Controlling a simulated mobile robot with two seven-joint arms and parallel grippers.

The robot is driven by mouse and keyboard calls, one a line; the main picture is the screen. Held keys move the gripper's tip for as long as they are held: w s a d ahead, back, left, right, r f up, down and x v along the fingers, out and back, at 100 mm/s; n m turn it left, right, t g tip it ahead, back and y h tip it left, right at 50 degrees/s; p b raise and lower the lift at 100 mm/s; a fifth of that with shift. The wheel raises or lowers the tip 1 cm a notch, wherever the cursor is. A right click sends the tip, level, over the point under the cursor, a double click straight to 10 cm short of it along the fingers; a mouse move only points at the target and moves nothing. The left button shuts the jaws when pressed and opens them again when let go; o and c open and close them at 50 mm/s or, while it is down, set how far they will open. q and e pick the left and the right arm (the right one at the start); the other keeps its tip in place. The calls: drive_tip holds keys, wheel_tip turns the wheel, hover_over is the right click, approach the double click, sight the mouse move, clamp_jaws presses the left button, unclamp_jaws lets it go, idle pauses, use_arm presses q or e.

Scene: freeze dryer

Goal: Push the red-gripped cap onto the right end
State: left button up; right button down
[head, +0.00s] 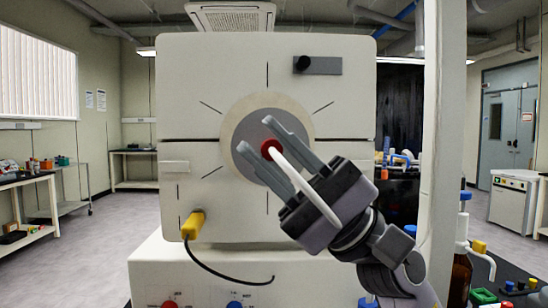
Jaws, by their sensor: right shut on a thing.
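My right gripper (255,134) reaches in from the lower right, in front of the face of the freeze dryer (345,125). Its two grey fingers are on either side of a small red piece (269,149), which appears to be the grip of the cap. The gripper is shut on it. A white curved tube (294,175) runs from the red piece back over the gripper. Behind the fingers is a round grey disc (246,130) with a beige ring. The cap's body and any end it fits are hidden or cannot be told apart. My left gripper is not in view.
A yellow plug (194,223) with a black cable is on the dryer's lower left face. A black knob (304,63) on a grey plate is at upper right. A pale vertical post (445,120) stands right of the dryer. Bottles and small items crowd the lower right; the left floor is clear.

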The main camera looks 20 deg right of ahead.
drive_tip(key=shift+w+d+b, duration=0.3)
drive_tip(key=shift+w+b, duration=0.45)
drive_tip(key=shift+w, duration=0.1)
drive_tip(key=shift+r, duration=0.1)
drive_tip(key=c, duration=0.8)
unclamp_jaws()
